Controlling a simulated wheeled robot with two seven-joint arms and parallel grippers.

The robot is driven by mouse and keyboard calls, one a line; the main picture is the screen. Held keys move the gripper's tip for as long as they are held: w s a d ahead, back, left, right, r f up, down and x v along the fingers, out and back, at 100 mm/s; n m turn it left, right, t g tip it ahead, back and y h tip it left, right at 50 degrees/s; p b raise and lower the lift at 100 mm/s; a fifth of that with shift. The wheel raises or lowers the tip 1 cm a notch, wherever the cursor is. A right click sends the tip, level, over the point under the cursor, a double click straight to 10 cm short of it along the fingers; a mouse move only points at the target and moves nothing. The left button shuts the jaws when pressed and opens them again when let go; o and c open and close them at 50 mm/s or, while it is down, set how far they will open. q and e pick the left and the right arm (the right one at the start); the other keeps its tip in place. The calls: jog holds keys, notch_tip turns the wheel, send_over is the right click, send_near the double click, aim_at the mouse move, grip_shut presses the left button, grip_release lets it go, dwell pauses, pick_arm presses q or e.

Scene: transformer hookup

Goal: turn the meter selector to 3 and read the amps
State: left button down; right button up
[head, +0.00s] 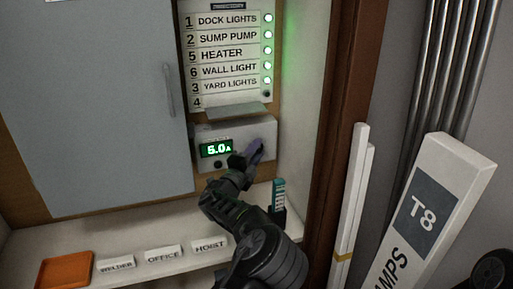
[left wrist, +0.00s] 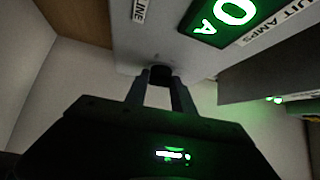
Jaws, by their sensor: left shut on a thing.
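The pale meter box (head: 232,131) is fixed to the back panel below the circuit list. Its green display (head: 216,148) reads 6.0 A or 5.0 A; the first digit is not sharp. Part of the display, "0 A", shows in the left wrist view (left wrist: 220,17). My left gripper (head: 240,162) is at the meter's front, right of the display. In the left wrist view its fingers (left wrist: 160,86) are shut on a small black selector knob (left wrist: 160,74). The knob's pointer and numbers cannot be made out. My right gripper is not in view.
The circuit list (head: 227,55) puts YARD LIGHTS at 3; its upper lamps glow green and the lowest is dark. A grey door (head: 95,110) is at left. The shelf holds an orange tray (head: 66,270) and name tags (head: 163,254). A T8 board (head: 430,205) leans at right.

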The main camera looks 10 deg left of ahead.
pick_arm(q)
jog(key=shift+r+m+g+p, duration=0.15)
jog(key=shift+m+g+p, duration=0.4)
jog(key=shift+m+g, duration=0.05)
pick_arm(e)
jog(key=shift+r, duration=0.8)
pick_arm(q)
jog(key=c, duration=1.1)
grip_release()
jog(key=shift+o, duration=0.2)
